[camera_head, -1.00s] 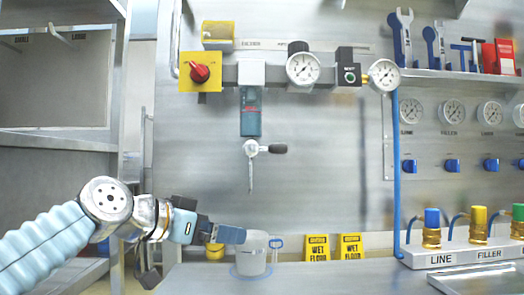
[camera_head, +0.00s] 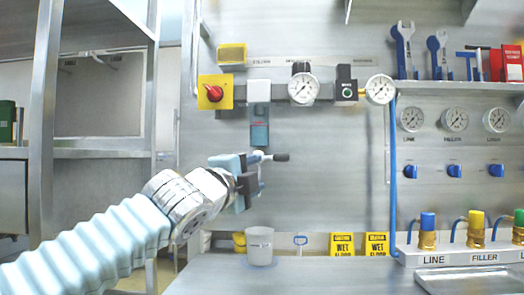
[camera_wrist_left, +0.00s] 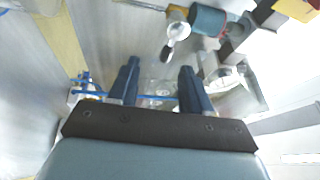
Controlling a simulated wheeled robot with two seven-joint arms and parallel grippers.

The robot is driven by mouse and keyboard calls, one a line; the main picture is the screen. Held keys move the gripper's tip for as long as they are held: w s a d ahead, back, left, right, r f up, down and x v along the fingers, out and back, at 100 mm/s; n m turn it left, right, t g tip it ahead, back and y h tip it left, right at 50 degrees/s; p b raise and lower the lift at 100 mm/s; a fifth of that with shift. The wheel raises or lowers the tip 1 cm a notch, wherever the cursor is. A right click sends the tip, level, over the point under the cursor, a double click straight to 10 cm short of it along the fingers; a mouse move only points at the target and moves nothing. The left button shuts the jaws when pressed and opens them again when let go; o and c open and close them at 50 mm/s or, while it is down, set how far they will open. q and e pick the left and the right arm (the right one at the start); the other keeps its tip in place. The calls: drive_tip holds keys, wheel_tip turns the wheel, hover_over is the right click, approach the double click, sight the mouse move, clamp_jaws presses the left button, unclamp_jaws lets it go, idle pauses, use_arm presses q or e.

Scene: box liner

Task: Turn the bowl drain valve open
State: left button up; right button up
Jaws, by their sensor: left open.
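The filter bowl (camera_head: 259,132) hangs under the pipe run on the steel back panel. Its drain valve has a dark lever (camera_head: 278,157) pointing right; the valve body is partly hidden behind my gripper. In the left wrist view the bowl (camera_wrist_left: 207,20) is at the top, with the silver valve (camera_wrist_left: 178,30) and its dark lever (camera_wrist_left: 166,51) beyond my fingertips. My left gripper (camera_head: 256,172) is open, just left of and slightly below the valve. Nothing shows between its fingers (camera_wrist_left: 158,72) at close range. My right gripper is out of view.
A translucent cup (camera_head: 259,246) stands on the bench below the bowl. Yellow wet-floor signs (camera_head: 342,244) stand to its right. A red knob (camera_head: 214,93) and gauges (camera_head: 303,88) are above. A blue hose (camera_head: 393,180) runs down at right.

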sight(280, 157)
use_arm(q)
drive_tip(key=shift+m, duration=0.8)
drive_tip(key=p+x, duration=0.2)
drive_tip(key=x, duration=0.2)
drive_tip(key=d+r+p+x, duration=0.1)
drive_tip(key=p+x, duration=0.1)
drive_tip(key=x, duration=0.2)
drive_tip(key=s+r+p+x, duration=0.1)
drive_tip(key=p+x, duration=0.1)
drive_tip(key=x, duration=0.2)
drive_tip(key=shift+w+d+p, duration=0.3)
drive_tip(key=shift+w+d, duration=0.25)
drive_tip(key=shift+w, duration=0.2)
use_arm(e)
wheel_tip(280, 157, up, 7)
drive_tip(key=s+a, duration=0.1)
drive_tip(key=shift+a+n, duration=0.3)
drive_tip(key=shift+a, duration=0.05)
use_arm(q)
drive_tip(key=shift+c, duration=0.4)
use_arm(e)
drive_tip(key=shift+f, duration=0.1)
use_arm(q)
clamp_jaws()
